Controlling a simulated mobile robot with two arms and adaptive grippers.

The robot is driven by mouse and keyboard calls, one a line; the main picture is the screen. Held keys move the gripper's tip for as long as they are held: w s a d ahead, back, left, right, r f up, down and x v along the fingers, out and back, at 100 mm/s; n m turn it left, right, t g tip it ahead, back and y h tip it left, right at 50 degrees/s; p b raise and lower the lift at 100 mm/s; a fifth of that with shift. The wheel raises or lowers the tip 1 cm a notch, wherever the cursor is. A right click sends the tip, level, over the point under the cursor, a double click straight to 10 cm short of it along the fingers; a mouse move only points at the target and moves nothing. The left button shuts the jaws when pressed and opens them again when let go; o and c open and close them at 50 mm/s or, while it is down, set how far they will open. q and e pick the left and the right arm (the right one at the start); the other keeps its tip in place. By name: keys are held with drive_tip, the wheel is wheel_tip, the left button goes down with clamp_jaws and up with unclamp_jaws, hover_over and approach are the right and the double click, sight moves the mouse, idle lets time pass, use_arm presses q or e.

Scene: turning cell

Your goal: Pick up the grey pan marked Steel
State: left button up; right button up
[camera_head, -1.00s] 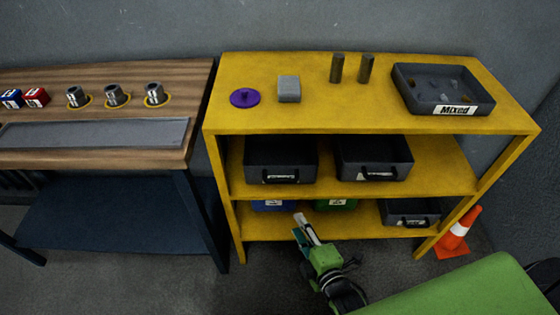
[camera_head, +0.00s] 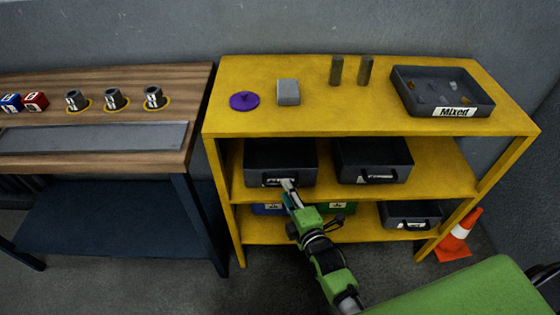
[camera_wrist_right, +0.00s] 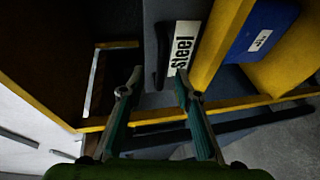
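The grey pan marked Steel (camera_head: 258,174) sits on the left of the yellow rack's middle shelf. Its front label is partly covered by my gripper in the head view and too small to read there. In the right wrist view the pan (camera_wrist_right: 207,12) shows its white label reading Steel and a dark handle (camera_wrist_right: 163,50). My right gripper (camera_head: 288,184) is in front of the pan's handle. In the wrist view my right gripper (camera_wrist_right: 160,78) has its two fingers spread apart, with the handle just beyond the gap and nothing held. My left gripper is not in view.
A second grey pan (camera_head: 345,147) stands to the right on the same shelf. Blue (camera_wrist_right: 262,25) and green (camera_head: 345,208) bins and another grey pan (camera_head: 388,222) are below. The rack's yellow shelf edge (camera_head: 400,190) runs close under the gripper.

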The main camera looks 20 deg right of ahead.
drive_tip(key=w, duration=0.3)
drive_tip(key=shift+w+a+f, duration=0.1)
drive_tip(key=shift+f, duration=0.3)
clamp_jaws()
drive_tip(key=shift+r, duration=0.15)
